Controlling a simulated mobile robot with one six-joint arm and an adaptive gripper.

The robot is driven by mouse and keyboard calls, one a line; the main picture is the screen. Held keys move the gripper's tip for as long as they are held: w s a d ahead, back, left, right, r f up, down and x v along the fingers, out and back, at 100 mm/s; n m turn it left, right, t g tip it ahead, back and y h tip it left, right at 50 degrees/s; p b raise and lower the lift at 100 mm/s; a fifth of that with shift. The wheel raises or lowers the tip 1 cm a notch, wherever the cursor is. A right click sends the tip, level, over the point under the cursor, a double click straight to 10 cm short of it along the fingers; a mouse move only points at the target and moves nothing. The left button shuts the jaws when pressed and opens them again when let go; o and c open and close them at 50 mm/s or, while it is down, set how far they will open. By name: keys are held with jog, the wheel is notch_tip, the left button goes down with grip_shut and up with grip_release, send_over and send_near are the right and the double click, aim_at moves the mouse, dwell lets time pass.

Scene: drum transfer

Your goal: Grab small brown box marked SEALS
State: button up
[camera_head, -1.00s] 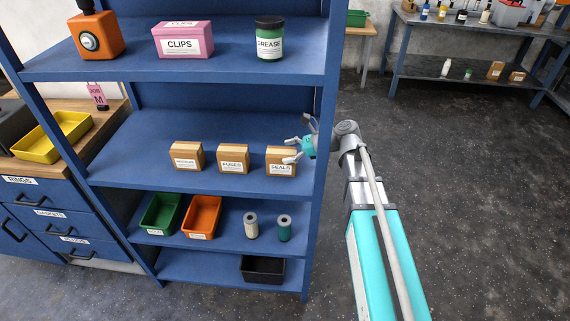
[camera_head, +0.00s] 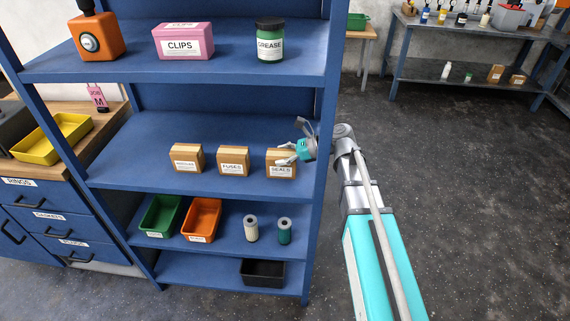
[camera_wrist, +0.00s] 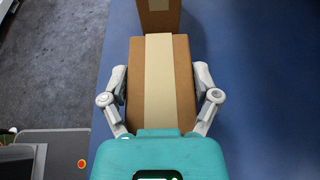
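The small brown box marked SEALS (camera_head: 281,164) stands on the middle blue shelf, the rightmost of three brown boxes. My gripper (camera_head: 290,155) reaches in from the right at this box. In the wrist view the box (camera_wrist: 160,85) lies between the two fingers of my gripper (camera_wrist: 160,84), one finger along each side. The fingers are spread about the box's width. Narrow gaps seem to remain near the fingertips, so firm contact is not clear. The box rests upright on the shelf.
The FUSES box (camera_head: 233,161) stands just left, with another brown box (camera_head: 187,157) beyond it. The shelf's right upright (camera_head: 322,130) is close to my wrist. A shelf above holds a pink CLIPS box (camera_head: 183,41) and a green GREASE jar (camera_head: 270,39).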

jog(key=c, duration=0.6)
jog(key=shift+r, duration=0.15)
notch_tip(320, 180, up, 10)
jog(key=p, duration=1)
dwell(0.5)
